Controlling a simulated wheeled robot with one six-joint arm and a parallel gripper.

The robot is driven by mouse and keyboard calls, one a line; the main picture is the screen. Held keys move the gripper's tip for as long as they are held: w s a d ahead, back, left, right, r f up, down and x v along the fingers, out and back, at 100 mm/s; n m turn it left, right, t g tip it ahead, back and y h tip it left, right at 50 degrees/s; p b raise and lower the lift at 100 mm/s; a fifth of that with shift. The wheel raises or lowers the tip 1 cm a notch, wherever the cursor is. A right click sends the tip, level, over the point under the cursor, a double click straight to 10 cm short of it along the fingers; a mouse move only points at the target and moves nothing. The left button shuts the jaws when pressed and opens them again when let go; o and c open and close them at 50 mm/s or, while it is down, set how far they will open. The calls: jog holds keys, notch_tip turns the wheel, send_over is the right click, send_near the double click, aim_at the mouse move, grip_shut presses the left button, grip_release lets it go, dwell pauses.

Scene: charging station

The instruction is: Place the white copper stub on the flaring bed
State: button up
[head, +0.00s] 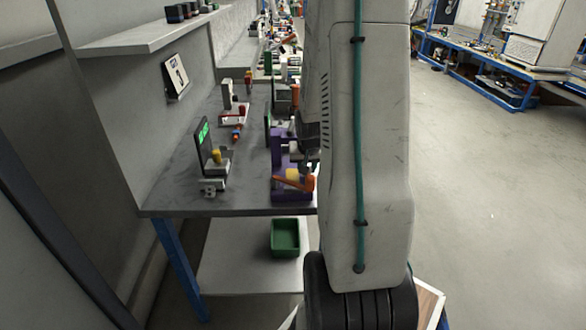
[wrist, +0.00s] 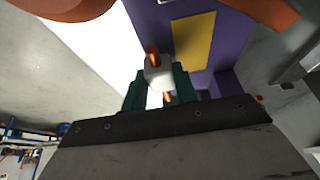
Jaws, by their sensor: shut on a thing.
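The white copper stub (wrist: 158,76) is a white block with copper-coloured ends, seen in the wrist view between the two dark green fingers of my gripper (wrist: 157,86). My gripper is shut on it. The purple machine (wrist: 235,45), which looks like the flaring station, lies just beyond it with a yellow plate (wrist: 192,41) and an orange handle (wrist: 268,12). In the head view, the purple machine (head: 280,158) stands at the bench's right edge with its orange lever (head: 293,184) in front. My arm hides most of the gripper there, and I cannot tell whether the stub touches the bed.
The grey bench (head: 165,190) carries a device with a green display (head: 203,135) at left and a red-based device (head: 232,115) further back. A green bin (head: 285,238) sits on the lower shelf. The floor at right is clear.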

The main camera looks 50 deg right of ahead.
aim_at(292, 175)
jog(key=w+a, duration=0.3)
jog(key=shift+w, duration=0.3)
jog(key=shift+s+f, duration=0.1)
jog(key=shift+f, duration=0.2)
jog(key=shift+f, duration=0.1)
jog(key=o, duration=1.1)
jog(key=shift+c, duration=0.2)
